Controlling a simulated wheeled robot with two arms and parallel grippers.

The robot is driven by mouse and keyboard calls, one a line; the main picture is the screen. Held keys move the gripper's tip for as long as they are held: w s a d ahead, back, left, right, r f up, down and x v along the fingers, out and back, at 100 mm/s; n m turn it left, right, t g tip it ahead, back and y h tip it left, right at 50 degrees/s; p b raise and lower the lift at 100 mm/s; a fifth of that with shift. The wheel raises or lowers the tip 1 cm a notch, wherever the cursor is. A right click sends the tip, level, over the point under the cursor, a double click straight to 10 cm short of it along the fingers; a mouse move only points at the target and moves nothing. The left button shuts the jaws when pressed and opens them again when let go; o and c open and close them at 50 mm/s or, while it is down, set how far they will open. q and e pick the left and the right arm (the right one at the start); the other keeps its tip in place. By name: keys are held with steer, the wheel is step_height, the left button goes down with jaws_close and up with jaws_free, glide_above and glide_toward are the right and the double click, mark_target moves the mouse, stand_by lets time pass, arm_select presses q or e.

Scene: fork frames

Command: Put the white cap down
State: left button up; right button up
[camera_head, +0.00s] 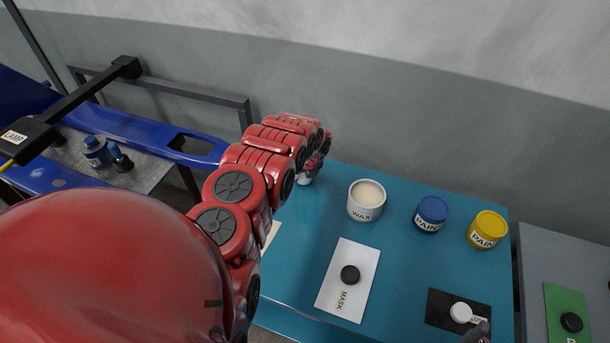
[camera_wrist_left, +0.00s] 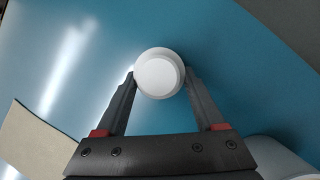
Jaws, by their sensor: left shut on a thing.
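The white cap (camera_wrist_left: 159,75) is round and sits between the fingertips of my left gripper (camera_wrist_left: 160,80) in the left wrist view. The gripper is shut on it. In the head view, a small white part of the cap (camera_head: 304,179) shows below my left gripper (camera_head: 318,160), over the far left of the blue table (camera_head: 400,260). Whether the cap touches the table is unclear. A dark tip at the bottom right edge of the head view seems to be my right gripper (camera_head: 480,333); its jaws cannot be made out.
An open white WAX jar (camera_head: 366,204) stands right of my left gripper. A blue paint jar (camera_head: 431,214) and a yellow paint jar (camera_head: 487,230) stand farther right. A white MASK card (camera_head: 335,290) bears a black knob. A black card (camera_head: 440,306) bears a white round piece (camera_head: 461,312).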

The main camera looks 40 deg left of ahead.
arm_select(q)
steer(key=o, duration=1.3)
steer(key=shift+r, duration=0.1)
